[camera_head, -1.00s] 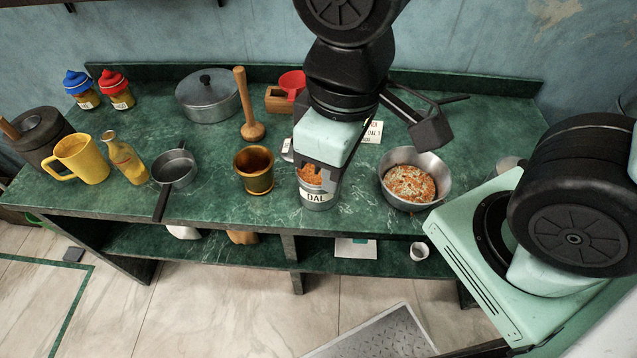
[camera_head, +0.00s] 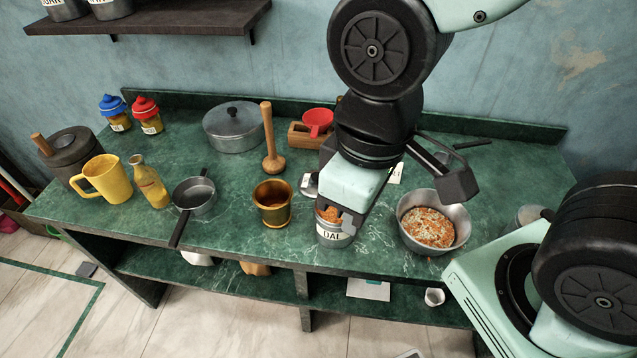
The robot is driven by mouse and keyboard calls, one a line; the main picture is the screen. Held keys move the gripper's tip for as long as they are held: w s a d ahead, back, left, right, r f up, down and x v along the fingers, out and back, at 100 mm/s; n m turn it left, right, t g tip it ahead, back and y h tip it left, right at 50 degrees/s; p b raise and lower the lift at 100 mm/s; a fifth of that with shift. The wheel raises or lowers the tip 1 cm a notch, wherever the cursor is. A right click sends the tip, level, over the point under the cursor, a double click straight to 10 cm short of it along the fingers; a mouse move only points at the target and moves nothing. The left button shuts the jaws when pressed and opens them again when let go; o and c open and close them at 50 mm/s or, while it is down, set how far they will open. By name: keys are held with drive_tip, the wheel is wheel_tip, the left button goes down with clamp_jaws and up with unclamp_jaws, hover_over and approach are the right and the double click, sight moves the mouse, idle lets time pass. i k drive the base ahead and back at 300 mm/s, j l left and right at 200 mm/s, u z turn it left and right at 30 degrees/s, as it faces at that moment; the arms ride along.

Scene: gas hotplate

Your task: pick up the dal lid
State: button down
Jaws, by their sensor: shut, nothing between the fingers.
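The steel dal canister (camera_head: 333,239), labelled DAL, stands uncovered near the counter's front edge, with orange lentils (camera_head: 330,215) showing at its top. My gripper (camera_head: 339,217) points down in front of or over the canister's mouth. It is shut with nothing between its fingers, and it hides part of the rim. A small grey metal piece (camera_head: 309,186) shows just behind and left of the gripper. It may be the dal lid, but my gripper covers part of it and I cannot be sure. No lid sits on the canister.
A brass mortar (camera_head: 272,204) stands close left of the canister, and a steel bowl of food (camera_head: 431,226) close right. A wooden pestle (camera_head: 271,140) stands behind. A small pan (camera_head: 193,196) is further left. The green counter (camera_head: 230,230) has little free room near the canister.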

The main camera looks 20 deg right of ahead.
sight(308, 184)
drive_tip(key=i+j+z, duration=0.25)
drive_tip(key=j+z, duration=0.25)
drive_tip(key=j, duration=0.25)
drive_tip(key=i+j+z, duration=0.25)
drive_tip(key=j, duration=0.15)
drive_tip(key=j+z, duration=0.25)
drive_tip(key=j, duration=0.15)
